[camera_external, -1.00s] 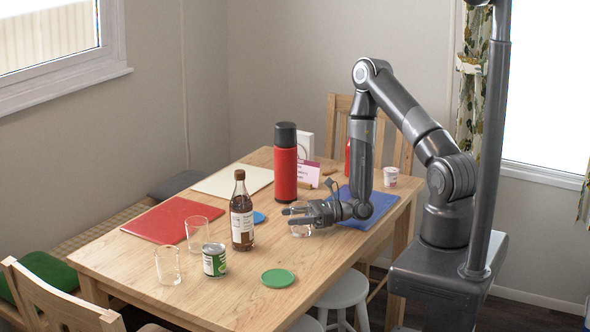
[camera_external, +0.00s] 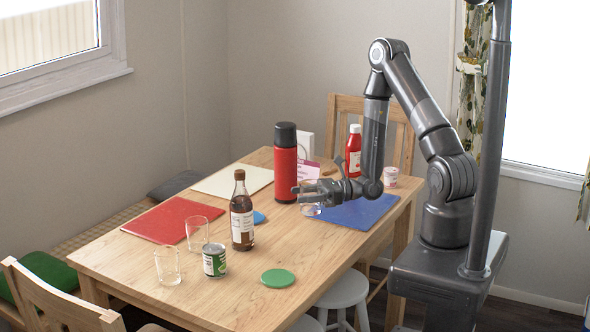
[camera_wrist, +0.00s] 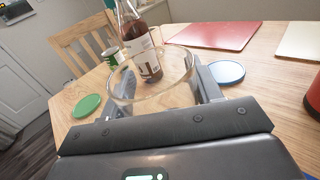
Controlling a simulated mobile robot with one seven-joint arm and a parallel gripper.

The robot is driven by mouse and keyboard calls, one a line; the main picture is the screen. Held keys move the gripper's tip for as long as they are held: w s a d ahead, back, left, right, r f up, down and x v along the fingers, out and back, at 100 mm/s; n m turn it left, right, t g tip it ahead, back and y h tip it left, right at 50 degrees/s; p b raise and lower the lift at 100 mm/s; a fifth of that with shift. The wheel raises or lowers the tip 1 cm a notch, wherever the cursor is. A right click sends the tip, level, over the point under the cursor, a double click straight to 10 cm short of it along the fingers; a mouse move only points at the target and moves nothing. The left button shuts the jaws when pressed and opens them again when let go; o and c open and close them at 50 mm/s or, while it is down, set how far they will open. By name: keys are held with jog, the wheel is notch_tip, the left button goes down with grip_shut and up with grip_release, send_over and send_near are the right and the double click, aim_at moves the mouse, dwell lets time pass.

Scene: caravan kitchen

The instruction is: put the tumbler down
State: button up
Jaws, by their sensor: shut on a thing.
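A clear glass tumbler (camera_external: 311,205) is between the fingers of my gripper (camera_external: 312,190), which is shut on it. In the external view the tumbler appears raised above the table, near the left corner of the blue mat (camera_external: 350,210). In the wrist view the tumbler (camera_wrist: 150,85) stands between the two fingers, its round rim facing the camera. Two more clear glasses stand on the table (camera_external: 240,295) at the left, one (camera_external: 197,233) near the red mat and one (camera_external: 167,265) nearer the front edge.
A brown bottle (camera_external: 242,215), a green can (camera_external: 214,260) and a green coaster (camera_external: 278,278) are left of my gripper. A red flask (camera_external: 285,165) stands close behind it; a blue coaster (camera_wrist: 227,72) lies near. A red ketchup bottle (camera_external: 354,150) and small tub (camera_external: 390,177) are behind.

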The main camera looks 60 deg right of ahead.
jog(key=s+d+r, duration=0.4)
jog(key=d+r, duration=0.1)
jog(key=d, duration=0.2)
jog(key=n+g+y, duration=0.5)
jog(key=n+g, duration=0.3)
jog(key=g, duration=0.3)
send_over(273, 282)
jog(key=shift+f, duration=4.95)
jog(key=shift+f, duration=0.15)
jog(key=o, duration=1.1)
jog(key=shift+o, duration=0.2)
